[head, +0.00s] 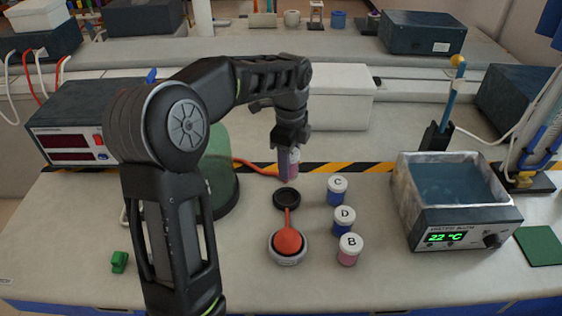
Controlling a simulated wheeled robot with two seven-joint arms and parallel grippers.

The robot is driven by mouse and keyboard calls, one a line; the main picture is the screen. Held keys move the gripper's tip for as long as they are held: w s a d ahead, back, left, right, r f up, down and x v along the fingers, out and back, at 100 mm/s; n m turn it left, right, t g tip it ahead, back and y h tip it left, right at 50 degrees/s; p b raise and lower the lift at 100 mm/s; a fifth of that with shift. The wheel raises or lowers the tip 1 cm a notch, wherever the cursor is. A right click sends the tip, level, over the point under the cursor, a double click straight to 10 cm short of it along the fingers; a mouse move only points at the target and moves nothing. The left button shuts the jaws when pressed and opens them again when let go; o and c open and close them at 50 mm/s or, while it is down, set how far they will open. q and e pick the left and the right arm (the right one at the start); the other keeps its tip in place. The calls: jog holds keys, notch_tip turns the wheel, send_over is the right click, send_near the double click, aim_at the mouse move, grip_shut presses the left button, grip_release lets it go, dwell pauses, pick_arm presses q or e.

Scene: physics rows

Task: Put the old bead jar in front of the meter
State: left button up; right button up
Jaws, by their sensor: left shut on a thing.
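The likely meter, a dark box with two red displays (68,148), stands at the left, partly behind my arm. Three white-lidded jars stand in a column to the right: jar C (337,197), jar D (344,226) and jar B (348,256). My right gripper is out of view.
A water bath (461,232) reading 22 °C stands right. A green dome (219,180) is behind my arm.

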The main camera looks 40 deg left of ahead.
pick_arm(q)
jog(key=w+d+n, duration=0.4)
jog(key=d+n, duration=0.3)
jog(key=d, duration=0.1)
jog(key=w+d+f+n, duration=0.1)
jog(key=w+d+n, duration=0.2)
jog(key=d+n, duration=0.5)
jog(key=shift+w+d+n, duration=0.3)
jog(key=shift+w+d, duration=0.1)
jog(key=shift+d, duration=0.05)
